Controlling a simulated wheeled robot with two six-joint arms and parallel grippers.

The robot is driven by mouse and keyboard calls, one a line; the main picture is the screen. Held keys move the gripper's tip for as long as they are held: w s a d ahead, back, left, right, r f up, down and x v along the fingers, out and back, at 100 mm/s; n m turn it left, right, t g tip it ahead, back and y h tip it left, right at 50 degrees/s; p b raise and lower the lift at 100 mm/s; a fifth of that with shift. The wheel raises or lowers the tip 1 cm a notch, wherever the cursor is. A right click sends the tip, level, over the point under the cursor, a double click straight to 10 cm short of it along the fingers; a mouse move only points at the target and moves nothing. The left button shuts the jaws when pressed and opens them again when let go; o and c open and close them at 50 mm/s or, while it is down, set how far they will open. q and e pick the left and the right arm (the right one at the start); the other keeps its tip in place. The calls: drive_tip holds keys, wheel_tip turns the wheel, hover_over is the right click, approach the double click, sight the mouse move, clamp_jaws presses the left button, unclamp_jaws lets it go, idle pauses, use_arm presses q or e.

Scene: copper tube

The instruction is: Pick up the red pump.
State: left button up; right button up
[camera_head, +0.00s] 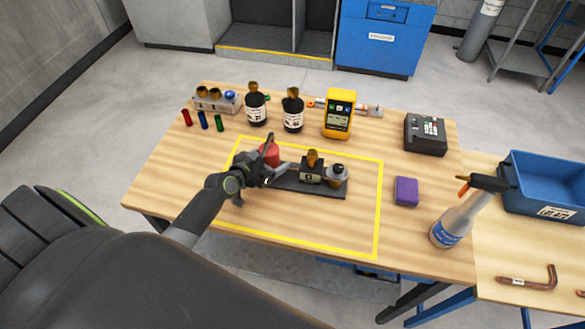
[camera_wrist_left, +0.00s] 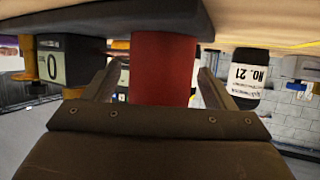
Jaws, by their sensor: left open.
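The red pump (camera_head: 269,153) shows as a red cylinder at the left end of a dark tray (camera_head: 330,192) inside the yellow taped frame. In the left wrist view it is a large red cylinder (camera_wrist_left: 163,65) between the two fingers. My left gripper (camera_wrist_left: 156,82) is open, with a finger on either side of the pump and a visible gap to each. In the head view my left gripper (camera_head: 262,172) partly hides the pump and the tray's left end. My right gripper is in neither view.
The tray also bears a dark block with a brass top (camera_head: 312,166) and a small round-topped part (camera_head: 337,174). Two black bottles (camera_head: 256,107) and a yellow meter (camera_head: 339,113) stand behind. A purple block (camera_head: 406,191) and spray bottle (camera_head: 455,222) are right. The taped area's front is clear.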

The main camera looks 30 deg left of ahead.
sight(269, 140)
use_arm(q)
drive_tip(key=shift+s, duration=0.1)
drive_tip(key=shift+c, duration=1.3)
clamp_jaws()
drive_tip(key=shift+w+r, duration=0.2)
drive_tip(key=shift+r, duration=0.15)
drive_tip(key=shift+w+r+p, duration=0.1)
drive_tip(key=shift+r+p, duration=0.2)
drive_tip(key=shift+r, duration=0.3)
drive_tip(key=shift+r+p, duration=0.4)
drive_tip(key=shift+r, duration=3.95)
drive_tip(key=shift+d, duration=0.1)
